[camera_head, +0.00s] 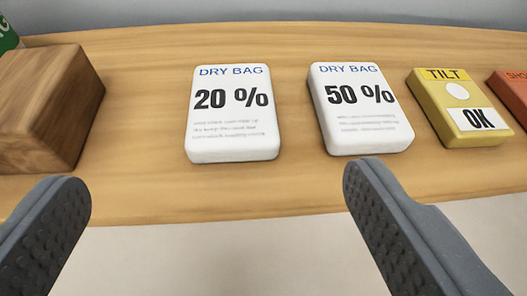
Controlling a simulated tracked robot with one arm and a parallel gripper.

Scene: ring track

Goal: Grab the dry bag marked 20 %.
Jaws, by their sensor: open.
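The white dry bag marked 20 % (234,146) lies on the wooden shelf, left of the picture's middle, with its label facing up. A second white dry bag, marked 50 % (355,135), lies a little to its right, with a gap between them. My gripper (210,185) is open and empty, with its two grey fingers spread wide at the bottom left and bottom right. The 20 % bag shows between the fingers, farther off than the tips. The right fingertip shows just below the 50 % bag in the picture. I cannot tell how far apart they are.
A brown wooden block (75,105) stands left of the 20 % bag. A yellow tilt indicator reading OK (449,103) and an orange block (512,92) lie at the right. A green item (8,38) is cut off at upper left. The wooden shelf (150,190) has a front edge.

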